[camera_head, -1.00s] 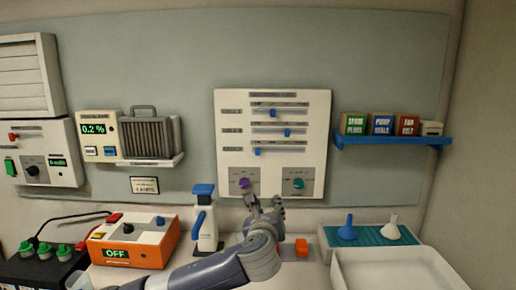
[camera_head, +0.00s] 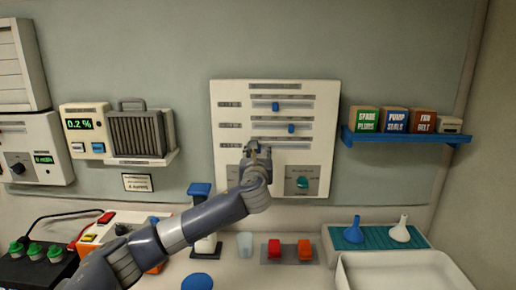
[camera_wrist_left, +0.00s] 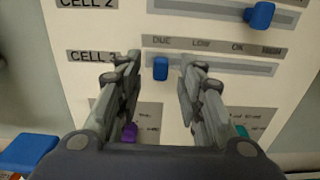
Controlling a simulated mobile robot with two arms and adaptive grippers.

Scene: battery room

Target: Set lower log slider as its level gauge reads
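The white log panel (camera_head: 227,170) hangs on the wall with three horizontal sliders. Its top blue knob (camera_head: 276,106) and middle blue knob (camera_head: 291,128) show in the head view; the lower one is hidden behind my left gripper (camera_head: 257,146). In the left wrist view, the lower slider's blue knob (camera_wrist_left: 161,68) stands in the CELL 3 row, under DUE, on a scale reading DUE, LOW, OK, HIGH. My left gripper (camera_wrist_left: 160,62) is open, its fingertips on either side of this knob with gaps visible. I cannot make out a level gauge reading. My right gripper is not in view.
Below the sliders are a teal knob (camera_head: 303,182) and a purple knob (camera_wrist_left: 130,132). A blue shelf (camera_head: 405,138) with boxes is at right. The bench below holds red and orange blocks (camera_head: 304,250), funnels (camera_head: 400,230) and a white tray (camera_head: 400,262).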

